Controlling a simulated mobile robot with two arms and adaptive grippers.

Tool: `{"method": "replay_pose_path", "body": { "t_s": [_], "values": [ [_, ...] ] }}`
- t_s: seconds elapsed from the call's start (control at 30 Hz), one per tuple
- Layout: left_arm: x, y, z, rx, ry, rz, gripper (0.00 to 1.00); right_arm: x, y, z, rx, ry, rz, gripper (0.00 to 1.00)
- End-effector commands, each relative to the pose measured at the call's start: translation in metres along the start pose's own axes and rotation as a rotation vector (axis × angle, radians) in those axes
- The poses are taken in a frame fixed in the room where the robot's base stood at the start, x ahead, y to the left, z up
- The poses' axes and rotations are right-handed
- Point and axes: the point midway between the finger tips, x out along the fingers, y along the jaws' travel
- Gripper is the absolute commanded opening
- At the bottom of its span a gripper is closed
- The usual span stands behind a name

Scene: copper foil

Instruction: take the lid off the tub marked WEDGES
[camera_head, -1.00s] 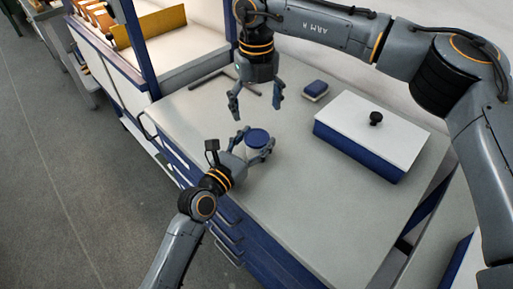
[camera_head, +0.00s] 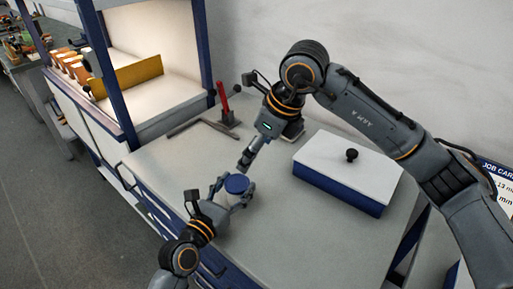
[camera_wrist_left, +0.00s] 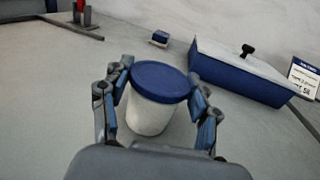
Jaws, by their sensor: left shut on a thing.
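The tub (camera_head: 237,201) is white with a round blue lid (camera_head: 236,184) on top. It stands upright on the workbench; no marking on it is readable. My left gripper (camera_head: 231,194) is shut around the tub's body, one finger on each side. The left wrist view also shows the tub (camera_wrist_left: 149,115), with the lid (camera_wrist_left: 160,81) seated flat above the fingers. My right gripper (camera_head: 246,160) is just beyond and above the lid, apart from it, slanting down towards it. Its fingers overlap in the view, so their opening is unclear.
A blue box with a white, black-knobbed cover (camera_head: 347,168) stands to the right on the bench (camera_head: 300,235). A small blue block (camera_wrist_left: 160,36) sits near the wall.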

Motion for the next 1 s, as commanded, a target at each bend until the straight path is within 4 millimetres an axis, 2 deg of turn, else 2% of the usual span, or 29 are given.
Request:
{"method": "replay_pose_path", "body": {
  "t_s": [0.4,0.53,0.73,1.0],
  "values": [
    [0.000,0.000,0.000,0.000,0.000,0.000,0.04,0.076,0.001,-0.001,0.004,0.004,0.006,0.90],
    [0.000,0.000,0.000,0.000,0.000,0.000,0.04,0.095,0.002,-0.001,0.003,0.004,0.005,0.90],
    [0.000,0.000,0.000,0.000,0.000,0.000,0.04,0.111,0.001,0.000,0.004,0.003,0.004,0.90],
    [0.000,0.000,0.000,0.000,0.000,0.000,0.04,0.114,0.001,0.000,0.003,0.003,0.002,0.90]
  ]
}}
